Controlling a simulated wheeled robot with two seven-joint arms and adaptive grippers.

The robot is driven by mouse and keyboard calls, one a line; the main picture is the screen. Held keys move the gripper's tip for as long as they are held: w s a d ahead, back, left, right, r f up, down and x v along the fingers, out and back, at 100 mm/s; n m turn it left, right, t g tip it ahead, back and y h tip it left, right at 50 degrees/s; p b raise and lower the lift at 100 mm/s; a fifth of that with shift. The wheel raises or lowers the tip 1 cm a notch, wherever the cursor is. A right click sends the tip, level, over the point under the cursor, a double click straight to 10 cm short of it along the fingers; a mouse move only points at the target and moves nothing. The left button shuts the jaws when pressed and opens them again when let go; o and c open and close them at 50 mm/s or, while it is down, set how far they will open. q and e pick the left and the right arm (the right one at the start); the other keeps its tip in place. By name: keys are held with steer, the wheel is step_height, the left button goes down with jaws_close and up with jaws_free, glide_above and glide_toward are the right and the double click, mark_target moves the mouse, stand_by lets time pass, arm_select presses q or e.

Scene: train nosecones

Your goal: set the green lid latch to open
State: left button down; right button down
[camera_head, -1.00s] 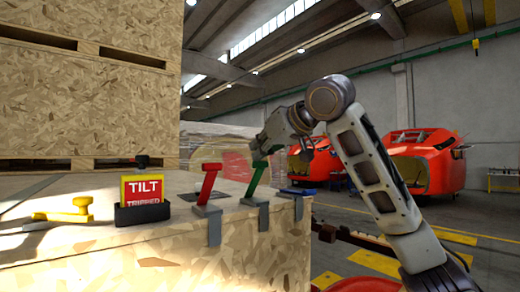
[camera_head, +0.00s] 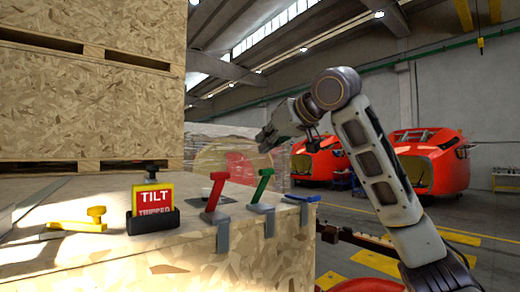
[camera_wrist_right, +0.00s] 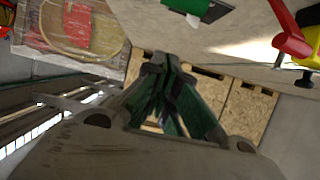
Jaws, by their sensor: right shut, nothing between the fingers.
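The green lid latch (camera_head: 263,188) stands on the crate's top edge in the head view. Its handle points up and leans slightly right, above a grey bracket. In the right wrist view the shut fingers (camera_wrist_right: 160,68) reach toward the crate, and part of the green latch (camera_wrist_right: 192,5) shows at the top edge, cut off by the frame. My left gripper is not in view.
A red latch (camera_head: 216,189) stands left of the green one, and a blue latch (camera_head: 301,198) lies low to its right. A tilt indicator (camera_head: 152,200) and a yellow latch (camera_head: 80,225) are further left. A large crate (camera_head: 90,110) rises behind.

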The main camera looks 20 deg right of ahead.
steer(key=b+v, duration=0.1)
steer(key=v, duration=0.6)
stand_by(0.6)
